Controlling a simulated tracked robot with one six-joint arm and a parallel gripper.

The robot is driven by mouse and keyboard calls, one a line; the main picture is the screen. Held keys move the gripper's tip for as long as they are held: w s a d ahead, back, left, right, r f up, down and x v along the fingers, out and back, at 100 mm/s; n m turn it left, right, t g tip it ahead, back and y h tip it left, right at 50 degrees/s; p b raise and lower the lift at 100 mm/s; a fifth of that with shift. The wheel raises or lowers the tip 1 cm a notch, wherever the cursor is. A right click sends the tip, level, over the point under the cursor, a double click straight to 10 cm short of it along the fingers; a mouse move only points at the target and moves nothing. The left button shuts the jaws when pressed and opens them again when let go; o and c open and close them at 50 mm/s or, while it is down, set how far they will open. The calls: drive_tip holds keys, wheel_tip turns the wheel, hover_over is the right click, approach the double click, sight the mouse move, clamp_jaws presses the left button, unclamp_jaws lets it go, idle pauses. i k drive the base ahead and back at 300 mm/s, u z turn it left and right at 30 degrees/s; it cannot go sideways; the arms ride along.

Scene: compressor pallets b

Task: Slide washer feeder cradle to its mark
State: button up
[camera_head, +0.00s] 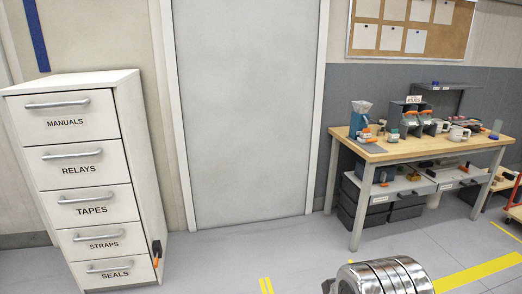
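On the left end of the wooden workbench (428,149) stands a small blue device (359,124) with a pale hopper-like top. A grey plate (369,147) lies in front of it, with an orange part beside them. This may be the washer feeder and its cradle, but it is too small to tell. I cannot make out a mark on the bench top. My gripper is not in view. A shiny ribbed metal cylinder at the bottom edge may be part of my arm; I cannot tell.
Mugs (458,134) and small holders stand along the bench. A shelf with drawers and dark bins (362,207) are below. A white drawer cabinet (85,185) stands left of a closed grey door (245,110). The floor (225,255) before the door is clear, with yellow lines.

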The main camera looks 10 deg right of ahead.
sight(371, 140)
drive_tip(key=z, duration=0.05)
drive_tip(key=i, duration=2.25)
drive_tip(key=z, duration=2.15)
